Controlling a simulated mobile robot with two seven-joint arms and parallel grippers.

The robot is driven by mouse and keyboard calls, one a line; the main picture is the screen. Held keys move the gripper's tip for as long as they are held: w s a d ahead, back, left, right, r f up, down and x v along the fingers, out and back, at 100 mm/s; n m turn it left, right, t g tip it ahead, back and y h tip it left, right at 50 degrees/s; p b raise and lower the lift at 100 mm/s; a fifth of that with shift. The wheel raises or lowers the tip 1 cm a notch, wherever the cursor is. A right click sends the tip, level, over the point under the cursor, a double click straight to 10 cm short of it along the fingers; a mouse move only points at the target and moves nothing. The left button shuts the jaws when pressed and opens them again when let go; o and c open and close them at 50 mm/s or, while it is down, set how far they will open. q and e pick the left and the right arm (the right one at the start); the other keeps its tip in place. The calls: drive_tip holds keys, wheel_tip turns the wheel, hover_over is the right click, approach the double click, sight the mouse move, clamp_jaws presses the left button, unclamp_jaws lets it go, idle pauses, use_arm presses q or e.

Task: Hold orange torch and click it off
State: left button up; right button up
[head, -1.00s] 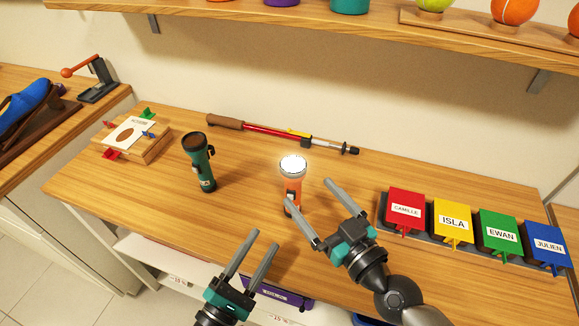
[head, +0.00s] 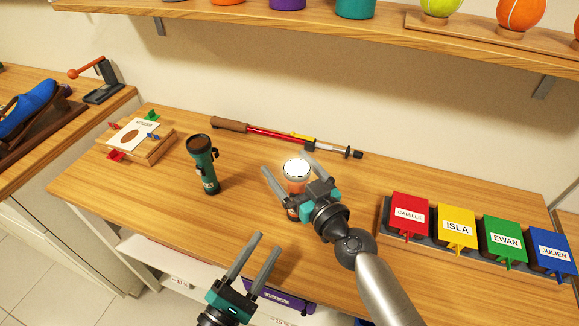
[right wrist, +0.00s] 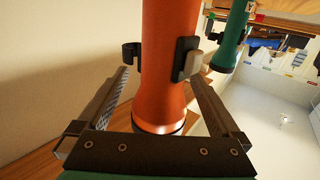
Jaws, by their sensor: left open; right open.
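The orange torch (head: 296,184) stands upright on the wooden counter with its lens lit at the top. In the right wrist view the torch (right wrist: 168,85) stands between the fingers, with a dark switch housing and grey button (right wrist: 188,62) on its side and a clip at its left. My right gripper (head: 286,166) is open, its fingers on either side of the torch; a gap shows beside each finger. It hides part of the torch body in the head view. My left gripper (head: 267,256) is open and empty at the counter's front edge.
A green torch (head: 202,165) stands to the left on the counter (head: 90,196). A red pole with a brown handle (head: 270,134) lies behind. Colored name boxes (head: 456,226) stand at the right. A shelf (head: 300,22) overhangs the back.

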drive_tip(key=shift+c, duration=0.2)
drive_tip(key=c, duration=1.5)
use_arm(q)
clamp_jaws()
use_arm(e)
drive_tip(key=shift+c, duration=0.2)
idle(0.7)
